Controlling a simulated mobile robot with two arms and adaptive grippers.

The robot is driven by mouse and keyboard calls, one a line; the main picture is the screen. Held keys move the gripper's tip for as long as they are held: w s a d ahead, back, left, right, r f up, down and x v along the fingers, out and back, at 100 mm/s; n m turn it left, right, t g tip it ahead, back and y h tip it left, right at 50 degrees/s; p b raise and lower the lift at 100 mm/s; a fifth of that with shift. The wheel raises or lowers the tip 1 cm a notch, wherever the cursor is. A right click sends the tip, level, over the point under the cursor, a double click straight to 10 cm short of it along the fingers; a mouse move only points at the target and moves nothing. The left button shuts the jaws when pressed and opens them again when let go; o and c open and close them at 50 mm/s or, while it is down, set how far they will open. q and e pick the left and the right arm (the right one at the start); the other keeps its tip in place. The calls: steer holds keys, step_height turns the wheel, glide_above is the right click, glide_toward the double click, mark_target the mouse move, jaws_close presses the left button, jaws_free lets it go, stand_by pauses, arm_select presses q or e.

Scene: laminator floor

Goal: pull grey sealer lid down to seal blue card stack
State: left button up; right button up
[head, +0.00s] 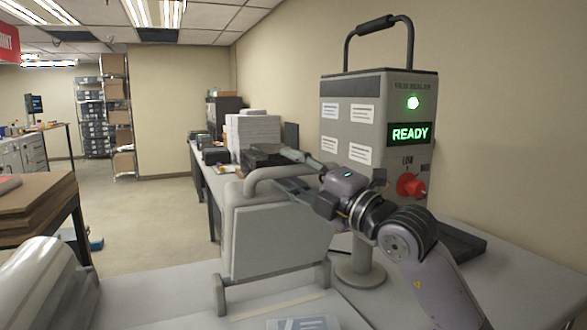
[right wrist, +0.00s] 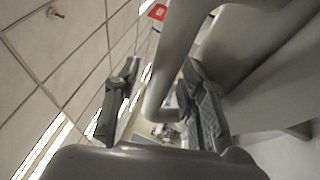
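The grey sealer lid (head: 278,242) stands raised and upright at the middle of the head view, with a rounded grey handle bar (head: 258,178) along its top. My right gripper (head: 292,171) is at that handle. In the right wrist view its two fingers (right wrist: 160,100) are apart, with the grey handle bar (right wrist: 162,88) passing between them; a gap shows beside the left finger. The pale blue card stack (head: 303,323) shows only partly at the bottom edge of the head view, in front of the lid. My left gripper is out of view.
The sealer's control box (head: 378,130) stands behind my right arm, with a green READY display (head: 409,133) and a red knob (head: 411,186). A shiny film-like roll (head: 45,285) lies at lower left. Brown boards (head: 38,205) are stacked behind it. A white paper stack (head: 253,135) sits farther back.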

jaws_close()
stand_by(0.3)
stand_by(0.5)
